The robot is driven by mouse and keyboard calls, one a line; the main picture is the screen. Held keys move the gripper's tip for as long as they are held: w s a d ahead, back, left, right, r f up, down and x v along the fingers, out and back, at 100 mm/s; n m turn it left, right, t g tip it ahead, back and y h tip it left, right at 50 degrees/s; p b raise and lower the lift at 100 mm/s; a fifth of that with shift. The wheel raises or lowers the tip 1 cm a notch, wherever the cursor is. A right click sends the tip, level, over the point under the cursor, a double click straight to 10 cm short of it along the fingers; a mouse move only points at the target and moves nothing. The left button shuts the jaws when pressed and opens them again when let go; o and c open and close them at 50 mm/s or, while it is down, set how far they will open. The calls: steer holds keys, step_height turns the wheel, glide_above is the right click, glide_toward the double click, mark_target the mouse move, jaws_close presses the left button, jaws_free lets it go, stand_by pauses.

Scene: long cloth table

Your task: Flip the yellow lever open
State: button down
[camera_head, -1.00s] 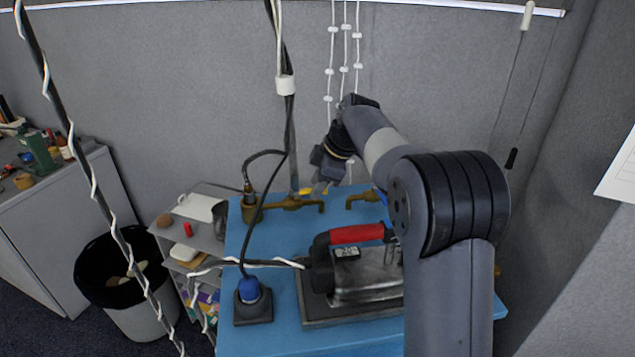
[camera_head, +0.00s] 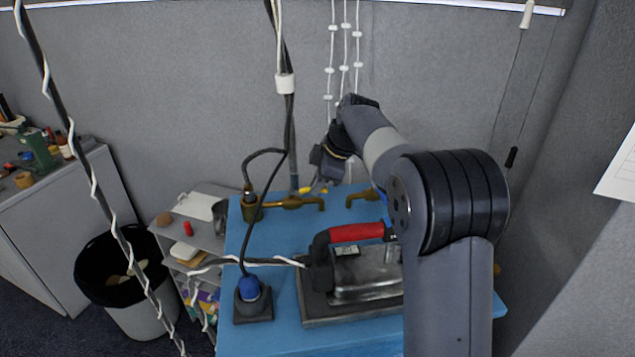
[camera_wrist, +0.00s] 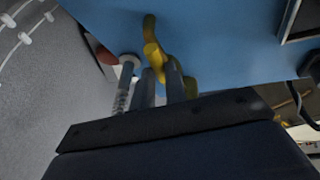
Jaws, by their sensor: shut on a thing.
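The yellow lever (camera_head: 305,190) shows as a small patch at the back of the blue table, behind the left brass tap (camera_head: 285,203). In the wrist view the yellow lever (camera_wrist: 152,50) is a bent, rounded bar against the blue surface, its near end at the fingers. My gripper (camera_head: 319,187) reaches down over the back edge of the table. In the wrist view my gripper (camera_wrist: 162,72) has its two grey fingers close together, shut on the lever. The fingers and gripper body hide part of the lever.
A second brass tap (camera_head: 362,197) is right of the lever. An iron with a red handle (camera_head: 357,233) stands in front on a dark plate. A cable with a blue plug (camera_head: 249,289) runs up at the left. The grey wall (camera_head: 210,80) is close behind.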

steer(key=shift+w+r+n+p, duration=0.15)
steer(key=shift+w+n+p, duration=0.2)
steer(key=shift+n+p, duration=0.25)
steer(key=shift+w+n+g+p, duration=0.25)
steer(key=shift+n+g+p, duration=0.2)
steer(key=shift+n+g, duration=0.05)
steer(key=c, duration=1.4)
jaws_free()
steer(key=shift+c, duration=0.2)
steer(key=v, duration=1)
steer(key=shift+d+r+b, duration=0.2)
steer(key=shift+d+b, duration=0.2)
steer(key=shift+b, duration=0.05)
steer(key=shift+f, duration=0.1)
